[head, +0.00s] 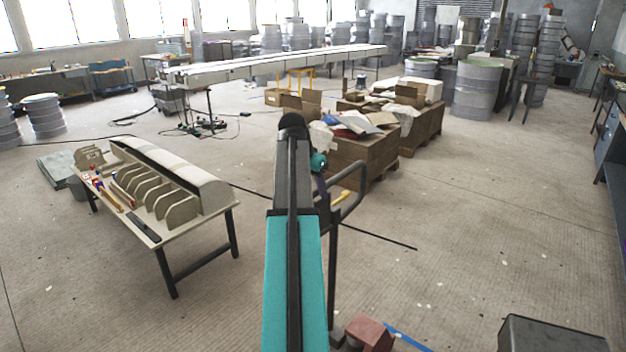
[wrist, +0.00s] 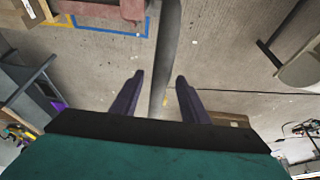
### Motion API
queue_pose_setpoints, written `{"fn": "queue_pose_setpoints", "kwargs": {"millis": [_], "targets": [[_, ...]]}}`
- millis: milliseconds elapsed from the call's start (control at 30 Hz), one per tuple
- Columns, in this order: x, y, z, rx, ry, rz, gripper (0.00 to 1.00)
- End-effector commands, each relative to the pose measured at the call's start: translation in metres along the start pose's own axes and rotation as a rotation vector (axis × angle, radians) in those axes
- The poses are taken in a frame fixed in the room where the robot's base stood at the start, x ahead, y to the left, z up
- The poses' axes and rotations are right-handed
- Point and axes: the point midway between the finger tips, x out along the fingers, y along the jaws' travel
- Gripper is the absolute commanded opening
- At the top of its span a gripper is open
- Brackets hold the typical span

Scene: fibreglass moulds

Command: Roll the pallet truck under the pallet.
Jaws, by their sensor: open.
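The pallet truck shows in the head view as a dark upright handle with a loop grip (head: 350,190) and a red body (head: 368,332) at the bottom. My arm covers part of it. In the wrist view, a dark grey bar (wrist: 166,50), apparently its handle, runs between the two purple fingers of my gripper (wrist: 159,77). The fingers are open, one on each side of the bar, with gaps visible. A red part (wrist: 105,9) shows at the top. A pale wooden piece (wrist: 20,18) at the upper left may be the pallet; I cannot tell surely.
Blue tape (head: 408,339) lies on the floor by the red body. A table with curved wooden ribs (head: 155,195) stands at left. Crates heaped with cardboard (head: 365,160) stand beyond the handle. The floor at right (head: 500,220) is largely clear.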

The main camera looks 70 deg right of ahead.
Motion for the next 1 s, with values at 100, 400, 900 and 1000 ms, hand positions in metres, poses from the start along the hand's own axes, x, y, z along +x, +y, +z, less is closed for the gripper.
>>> {"fn": "queue_pose_setpoints", "kwargs": {"millis": [100, 400, 900, 1000], "targets": [[0.012, 0.001, 0.0, 0.0, -0.002, 0.002, 0.41], [0.04, 0.001, -0.001, 0.001, -0.001, 0.001, 0.41], [0.052, 0.0, 0.0, 0.001, 0.0, 0.0, 0.41], [0.052, 0.001, 0.0, 0.001, 0.0, 0.0, 0.33]]}}
